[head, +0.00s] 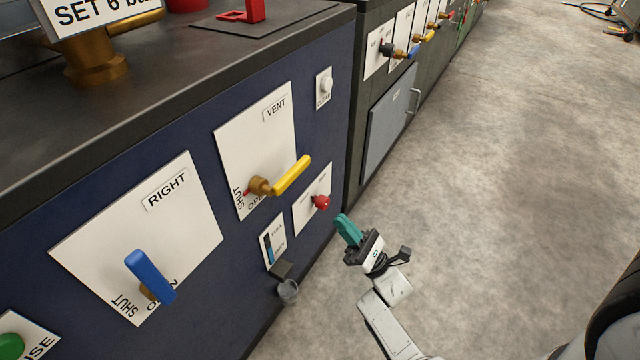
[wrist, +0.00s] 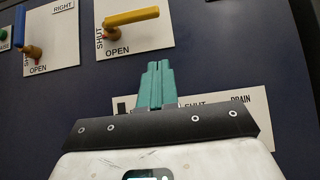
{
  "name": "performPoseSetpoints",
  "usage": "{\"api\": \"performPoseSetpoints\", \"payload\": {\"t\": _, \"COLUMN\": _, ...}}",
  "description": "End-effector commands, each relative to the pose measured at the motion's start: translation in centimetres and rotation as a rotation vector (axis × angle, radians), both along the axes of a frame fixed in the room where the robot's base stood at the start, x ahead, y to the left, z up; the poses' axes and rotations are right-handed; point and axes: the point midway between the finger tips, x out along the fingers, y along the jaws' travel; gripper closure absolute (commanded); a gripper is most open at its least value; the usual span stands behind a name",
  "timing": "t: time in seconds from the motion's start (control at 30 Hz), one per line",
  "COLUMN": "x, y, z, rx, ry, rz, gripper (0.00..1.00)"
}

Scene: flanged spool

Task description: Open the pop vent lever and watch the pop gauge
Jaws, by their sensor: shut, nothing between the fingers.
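The yellow vent lever (head: 291,175) sits on a brass stem on the white VENT plate (head: 262,130), on the front of the dark blue cabinet. It points away from the stem, up and right in the head view. SHUT and OPEN are printed near the stem. In the wrist view the lever (wrist: 132,17) lies nearly level, pointing right, above and left of the fingers. My gripper (head: 347,228), with teal fingers, is shut and empty, apart from the lever, lower right of it. It also shows in the wrist view (wrist: 157,68). No dial that I can identify as the pop gauge shows.
A blue lever (head: 150,275) is on the RIGHT plate (head: 185,215). A red knob (head: 320,202) on a small plate, a level strip (head: 271,247) and a grey cup (head: 288,291) are near my gripper. A brass fitting (head: 95,60) stands on top.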

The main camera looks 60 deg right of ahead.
Motion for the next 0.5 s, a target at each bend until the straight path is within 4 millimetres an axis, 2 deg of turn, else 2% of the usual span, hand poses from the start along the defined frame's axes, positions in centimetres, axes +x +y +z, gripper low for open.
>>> {"api": "performPoseSetpoints", "payload": {"t": 0.17, "x": 1.0, "y": 0.1, "z": 1.1, "rx": -0.001, "ry": -0.001, "rz": 0.002, "gripper": 1.00}}
{"api": "performPoseSetpoints", "payload": {"t": 0.5, "x": 5.5, "y": 0.2, "z": 5.7, "rx": 0.000, "ry": -0.003, "rz": 0.003, "gripper": 1.00}}
